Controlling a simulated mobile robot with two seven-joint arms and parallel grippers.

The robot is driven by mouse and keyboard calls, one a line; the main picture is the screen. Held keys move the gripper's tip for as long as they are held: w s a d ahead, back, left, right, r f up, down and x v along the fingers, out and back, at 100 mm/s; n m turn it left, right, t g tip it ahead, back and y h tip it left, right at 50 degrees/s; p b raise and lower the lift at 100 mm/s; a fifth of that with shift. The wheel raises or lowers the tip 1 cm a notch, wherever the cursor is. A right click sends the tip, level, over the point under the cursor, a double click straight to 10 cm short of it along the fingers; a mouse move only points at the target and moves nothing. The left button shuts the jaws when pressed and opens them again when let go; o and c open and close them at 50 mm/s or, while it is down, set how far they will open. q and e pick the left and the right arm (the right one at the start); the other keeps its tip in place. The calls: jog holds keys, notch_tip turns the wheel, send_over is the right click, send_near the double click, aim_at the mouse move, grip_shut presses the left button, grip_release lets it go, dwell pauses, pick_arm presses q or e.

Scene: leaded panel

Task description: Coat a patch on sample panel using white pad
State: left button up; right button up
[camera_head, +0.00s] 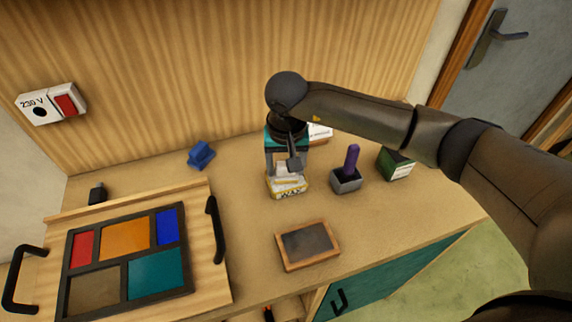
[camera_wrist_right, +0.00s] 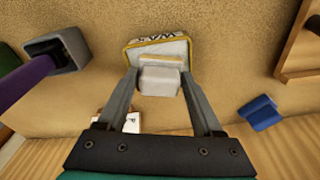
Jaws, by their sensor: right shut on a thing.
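The white pad (camera_wrist_right: 160,82) is a small pale block between the two fingers of my right gripper (camera_wrist_right: 159,85). In the head view my right gripper (camera_head: 284,168) points down over the back middle of the bench, shut on the pad. A shallow white container with a yellow rim and dark lettering (camera_head: 289,190) is right below it; it also shows in the wrist view (camera_wrist_right: 138,43). Whether pad and container touch is unclear. A small wood-framed dark panel (camera_head: 308,243), seemingly the sample panel, lies flat near the front edge. My left gripper is not in view.
A leaded panel with coloured panes (camera_head: 122,250) lies on a wooden board with black handles at left. A grey holder (camera_head: 346,181) with a purple-handled tool and a green box (camera_head: 396,163) stand right. A blue object (camera_head: 201,156) sits at back. Bench between is clear.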

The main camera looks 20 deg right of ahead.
jog(key=shift+s+f, duration=0.1)
jog(key=shift+r+p, duration=2)
jog(key=shift+r, duration=1.6)
jog(key=shift+s+d+r+b, duration=0.1)
jog(key=shift+b, duration=0.45)
jog(key=s+d+r+n+b, duration=0.2)
jog(key=s+b, duration=0.5)
jog(key=s, duration=0.2)
jog(key=shift+s+d+n, duration=0.15)
jog(key=shift+s+n, duration=0.15)
jog(key=shift+s, duration=0.1)
